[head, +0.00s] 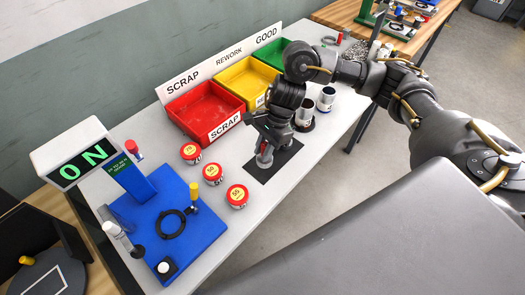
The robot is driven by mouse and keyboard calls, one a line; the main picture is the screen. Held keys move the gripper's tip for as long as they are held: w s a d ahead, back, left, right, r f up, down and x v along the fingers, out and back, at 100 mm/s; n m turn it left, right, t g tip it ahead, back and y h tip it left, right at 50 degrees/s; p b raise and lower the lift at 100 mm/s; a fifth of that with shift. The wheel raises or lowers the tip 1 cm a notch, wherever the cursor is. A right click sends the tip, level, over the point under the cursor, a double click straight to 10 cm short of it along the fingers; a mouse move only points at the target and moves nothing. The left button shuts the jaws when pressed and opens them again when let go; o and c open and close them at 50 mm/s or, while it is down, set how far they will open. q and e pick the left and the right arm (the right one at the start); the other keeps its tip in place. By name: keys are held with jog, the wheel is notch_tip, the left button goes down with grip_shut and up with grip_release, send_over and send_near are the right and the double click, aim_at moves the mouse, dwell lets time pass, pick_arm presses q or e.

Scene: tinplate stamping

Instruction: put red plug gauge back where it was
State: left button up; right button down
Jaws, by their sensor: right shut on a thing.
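A red-topped upright piece (132,147) with a pale lower part stands behind the display post on the left; it looks like a plug gauge, but I cannot be sure. My right gripper (264,147) points down over the dark mat (288,154) at the middle of the table. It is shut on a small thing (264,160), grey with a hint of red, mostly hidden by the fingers. I cannot tell whether this thing touches the mat, or whether it is the red plug gauge. My left gripper is out of view.
Three red-and-yellow round tins (213,174) stand left of the mat. Red (183,137), yellow and green bins line the back. Metal cups (326,98) stand right.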

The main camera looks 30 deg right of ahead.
aim_at(262, 149)
jog(key=shift+w+d+f, duration=0.2)
jog(key=shift+w+f, duration=0.3)
jog(key=shift+f, duration=0.15)
jog(key=shift+w+d+f, duration=0.15)
jog(key=shift+w+f, duration=0.3)
jog(key=shift+f, duration=0.15)
notch_tip(262, 149, down, 3)
jog(key=shift+w+r+p, duration=0.1)
jog(key=shift+r+p, duration=0.1)
jog(key=shift+p, duration=0.7)
jog(key=shift+f, duration=0.35)
jog(key=shift+f+b, duration=0.2)
jog(key=shift+b, duration=0.15)
jog(key=c, duration=1.3)
grip_release()
jog(key=shift+r, duration=0.15)
